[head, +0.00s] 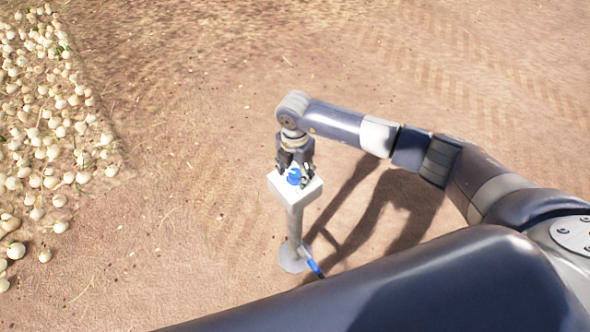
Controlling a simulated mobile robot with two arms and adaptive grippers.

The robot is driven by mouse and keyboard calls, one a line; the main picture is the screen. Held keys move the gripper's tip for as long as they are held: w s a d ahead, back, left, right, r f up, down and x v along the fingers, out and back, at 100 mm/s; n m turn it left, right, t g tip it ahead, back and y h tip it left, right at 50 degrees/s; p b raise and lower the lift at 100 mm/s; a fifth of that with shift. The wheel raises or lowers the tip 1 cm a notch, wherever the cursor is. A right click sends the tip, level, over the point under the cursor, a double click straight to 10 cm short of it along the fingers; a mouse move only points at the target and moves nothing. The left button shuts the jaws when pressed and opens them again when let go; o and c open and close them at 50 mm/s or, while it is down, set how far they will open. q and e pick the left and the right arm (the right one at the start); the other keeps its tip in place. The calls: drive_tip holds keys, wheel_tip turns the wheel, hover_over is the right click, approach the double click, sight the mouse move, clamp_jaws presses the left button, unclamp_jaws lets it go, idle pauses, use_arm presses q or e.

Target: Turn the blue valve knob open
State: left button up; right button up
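The blue valve knob (294,176) sits on the white top of a small box (292,192) on a grey post standing on the ground. My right gripper (295,172) points down at the knob, with its dark fingers spread apart on either side of it. The fingers look open, and I cannot tell whether either one touches the knob. The gripper's body hides the back of the box top. My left gripper is not in view.
The post has a round grey foot (291,258) with a blue piece (315,268) beside it. Pale onions (40,130) cover the ground at the left. The bare dirt around the post is clear.

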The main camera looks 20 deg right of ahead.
sight(295, 173)
wheel_tip(295, 173, up, 12)
idle(0.6)
idle(0.4)
